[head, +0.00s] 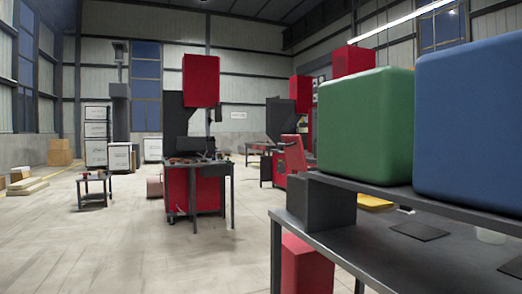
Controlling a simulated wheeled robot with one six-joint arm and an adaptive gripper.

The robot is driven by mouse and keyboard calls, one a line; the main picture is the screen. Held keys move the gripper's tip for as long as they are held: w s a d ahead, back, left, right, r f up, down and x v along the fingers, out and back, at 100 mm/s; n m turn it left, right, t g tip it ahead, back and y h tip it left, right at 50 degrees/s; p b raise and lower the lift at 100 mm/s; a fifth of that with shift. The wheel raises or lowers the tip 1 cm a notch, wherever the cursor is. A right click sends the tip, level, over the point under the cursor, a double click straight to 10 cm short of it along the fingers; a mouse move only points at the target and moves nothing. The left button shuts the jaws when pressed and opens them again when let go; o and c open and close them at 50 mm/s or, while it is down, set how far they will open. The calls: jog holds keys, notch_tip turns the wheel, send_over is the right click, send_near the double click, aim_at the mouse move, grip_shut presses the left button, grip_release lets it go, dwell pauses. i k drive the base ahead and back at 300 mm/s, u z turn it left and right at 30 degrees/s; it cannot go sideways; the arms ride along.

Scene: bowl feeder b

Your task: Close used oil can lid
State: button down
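I cannot pick out a used oil can or its lid for sure. A red box-like object (305,266) stands under the dark workbench at the lower right, partly hidden by a table leg, and I see no lid on it. A tilted red panel (294,156) shows just left of the green box, and I cannot tell what it belongs to. My gripper is not in view.
A dark workbench (352,238) with a raised shelf fills the right side. A green box (364,122) and a blue box (472,122) are on the shelf. A red machine (196,190) and a small low table (94,204) stand left. Open floor (130,255) lies front left.

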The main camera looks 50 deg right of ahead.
aim_at(289, 154)
jog(key=z, duration=0.45)
jog(key=i, duration=0.85)
jog(key=z, duration=1)
jog(key=i, duration=0.2)
jog(key=z, duration=0.15)
